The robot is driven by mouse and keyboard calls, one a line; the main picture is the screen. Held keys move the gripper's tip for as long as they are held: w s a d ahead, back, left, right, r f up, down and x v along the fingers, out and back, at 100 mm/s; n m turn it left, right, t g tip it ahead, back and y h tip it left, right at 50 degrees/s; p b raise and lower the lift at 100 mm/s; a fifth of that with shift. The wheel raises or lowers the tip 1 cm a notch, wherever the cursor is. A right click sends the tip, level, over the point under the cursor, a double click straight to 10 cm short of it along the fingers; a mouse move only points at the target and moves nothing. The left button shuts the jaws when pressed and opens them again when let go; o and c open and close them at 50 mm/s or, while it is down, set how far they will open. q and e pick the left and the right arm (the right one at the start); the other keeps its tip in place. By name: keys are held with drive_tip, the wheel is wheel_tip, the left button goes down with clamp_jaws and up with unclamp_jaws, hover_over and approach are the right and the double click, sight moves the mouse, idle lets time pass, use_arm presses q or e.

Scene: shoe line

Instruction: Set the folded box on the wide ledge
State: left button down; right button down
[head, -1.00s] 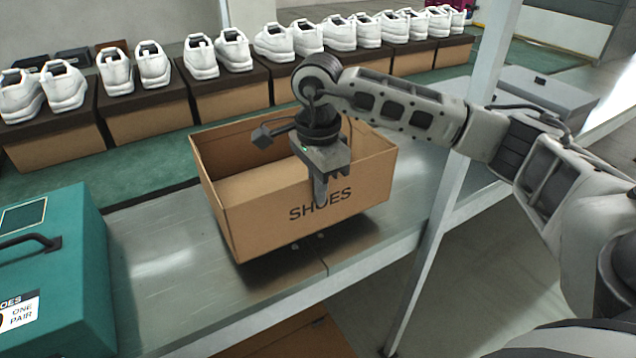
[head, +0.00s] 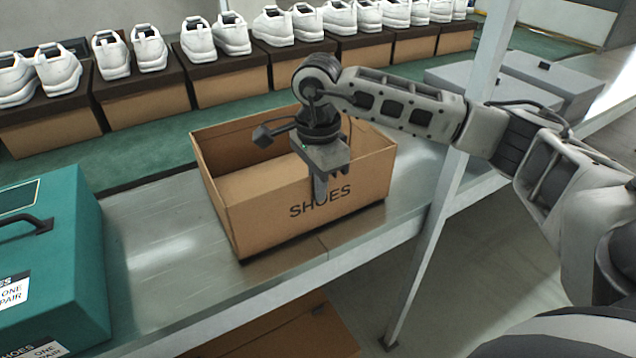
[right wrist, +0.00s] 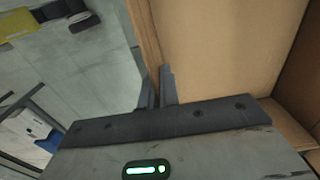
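The folded box (head: 340,192) is an open brown carton with SHOES printed on its front. It stands upright on the grey metal wide ledge (head: 160,245) and appears to rest on it. My right gripper (head: 320,188) is at the top of the box's front wall, with one finger outside. In the right wrist view, the gripper (right wrist: 157,88) has its fingers on either side of the box wall (right wrist: 146,32), closed on it. The inner finger is hidden in the head view. My left gripper is not in view.
A teal box (head: 60,265) with a handle stands at the left of the ledge. A pale post (head: 445,210) rises right of the box. White shoes on boxes (head: 230,85) line the green surface behind. Grey boxes (head: 545,80) sit at the far right. Bare ledge shows left of the carton.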

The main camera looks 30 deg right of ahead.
drive_tip(key=shift+f+b, duration=0.35)
drive_tip(key=shift+f, duration=0.1)
drive_tip(key=c, duration=1.6)
unclamp_jaws()
drive_tip(key=shift+o, duration=0.2)
wheel_tip(320, 180, up, 16)
drive_tip(key=p, duration=0.1)
drive_tip(key=shift+p, duration=0.35)
